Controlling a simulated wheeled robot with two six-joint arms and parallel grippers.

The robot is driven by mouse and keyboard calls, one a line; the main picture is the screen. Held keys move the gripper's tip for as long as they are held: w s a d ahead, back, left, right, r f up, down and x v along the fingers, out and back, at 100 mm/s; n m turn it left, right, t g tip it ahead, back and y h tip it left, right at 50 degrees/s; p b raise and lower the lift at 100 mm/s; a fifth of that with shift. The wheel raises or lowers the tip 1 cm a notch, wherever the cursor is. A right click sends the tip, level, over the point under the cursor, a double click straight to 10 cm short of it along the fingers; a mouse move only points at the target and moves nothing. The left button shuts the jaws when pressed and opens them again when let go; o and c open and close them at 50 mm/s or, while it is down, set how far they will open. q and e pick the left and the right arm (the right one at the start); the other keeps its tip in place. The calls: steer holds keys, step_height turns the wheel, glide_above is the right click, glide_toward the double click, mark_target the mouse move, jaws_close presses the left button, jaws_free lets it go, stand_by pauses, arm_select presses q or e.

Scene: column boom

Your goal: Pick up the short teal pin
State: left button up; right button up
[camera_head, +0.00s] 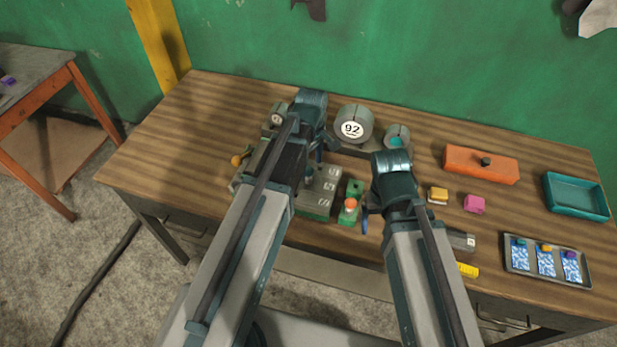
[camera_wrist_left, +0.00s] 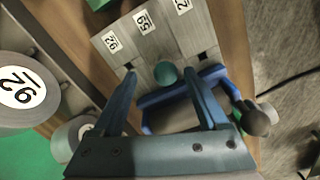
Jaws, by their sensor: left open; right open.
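The teal pin shows in the left wrist view as a round teal head (camera_wrist_left: 166,73) at the edge of a grey block (camera_wrist_left: 148,38) with number labels. My left gripper (camera_wrist_left: 159,77) is open, its two blue fingers on either side of the teal head; I cannot tell if they touch it. In the head view my left gripper (camera_head: 316,158) hangs over the labelled block (camera_head: 318,196). The pin's body is hidden and its length cannot be judged. My right gripper (camera_head: 366,216) is open and empty beside a small green block with an orange-topped piece (camera_head: 349,205).
Grey rolls, one labelled 92 (camera_head: 353,125), stand behind the block. An orange box (camera_head: 481,165), teal tray (camera_head: 575,196) and card tray (camera_head: 513,267) are at right. The table's left side is clear.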

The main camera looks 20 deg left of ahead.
mark_target(308, 175)
arm_select(q)
steer(key=shift+s+a+f+b, duration=0.15)
steer(key=shift+f+b, duration=1.15)
steer(key=shift+f, duration=0.05)
steer(key=shift+s+a+f+b, duration=0.1)
steer(key=shift+f+b, duration=1.2)
steer(key=shift+f, duration=0.05)
arm_select(e)
steer(key=shift+f, duration=2.65)
arm_select(q)
steer(key=shift+r, duration=0.1)
arm_select(e)
steer(key=shift+r, duration=0.1)
arm_select(q)
jaws_close()
